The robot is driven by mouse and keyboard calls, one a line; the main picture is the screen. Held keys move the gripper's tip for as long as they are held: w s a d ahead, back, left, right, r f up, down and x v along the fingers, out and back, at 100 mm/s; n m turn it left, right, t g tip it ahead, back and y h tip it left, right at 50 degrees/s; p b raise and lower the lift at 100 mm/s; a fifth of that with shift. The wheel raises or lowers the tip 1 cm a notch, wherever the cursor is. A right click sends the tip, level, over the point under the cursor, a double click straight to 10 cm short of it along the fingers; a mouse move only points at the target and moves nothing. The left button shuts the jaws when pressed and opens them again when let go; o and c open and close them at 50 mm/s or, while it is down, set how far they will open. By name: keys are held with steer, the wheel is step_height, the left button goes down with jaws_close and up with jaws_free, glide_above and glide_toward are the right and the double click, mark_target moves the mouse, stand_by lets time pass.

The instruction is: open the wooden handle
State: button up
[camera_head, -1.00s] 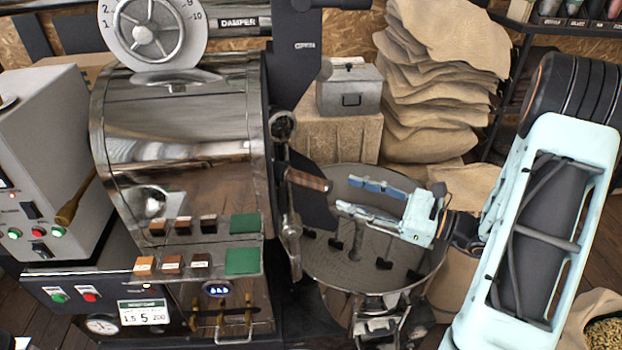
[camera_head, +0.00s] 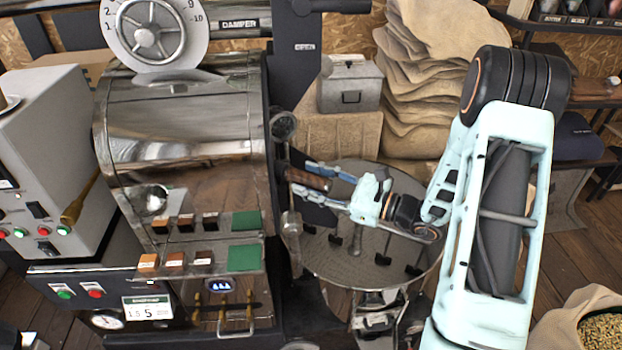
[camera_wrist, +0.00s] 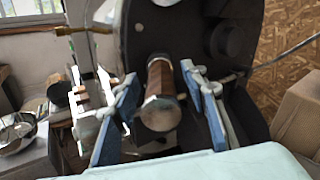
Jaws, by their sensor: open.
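The wooden handle (camera_head: 308,180) sticks out from the front of the dark roaster door, above the round cooling tray. In the wrist view the handle (camera_wrist: 160,92) points towards me, with a brown grip and a pale round end. My gripper (camera_head: 318,187) is open, with one blue-padded finger on each side of the handle. In the wrist view the handle's end lies between the two fingers (camera_wrist: 166,118), with visible gaps on both sides. Part of the handle is hidden by the fingers in the head view.
The round cooling tray (camera_head: 345,250) with dark stirring arms lies below my gripper. The shiny roaster drum (camera_head: 185,130) stands to the left. A grey metal box (camera_head: 350,88) and stacked burlap sacks (camera_head: 425,95) stand behind. A sack of beans (camera_head: 600,325) is at lower right.

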steer(key=shift+c, duration=0.3)
jaws_close()
steer(key=b+v, duration=0.2)
steer(key=v, duration=0.8)
steer(key=shift+s+d, duration=0.15)
steer(key=shift+d, duration=0.1)
steer(key=shift+o, duration=0.3)
jaws_free()
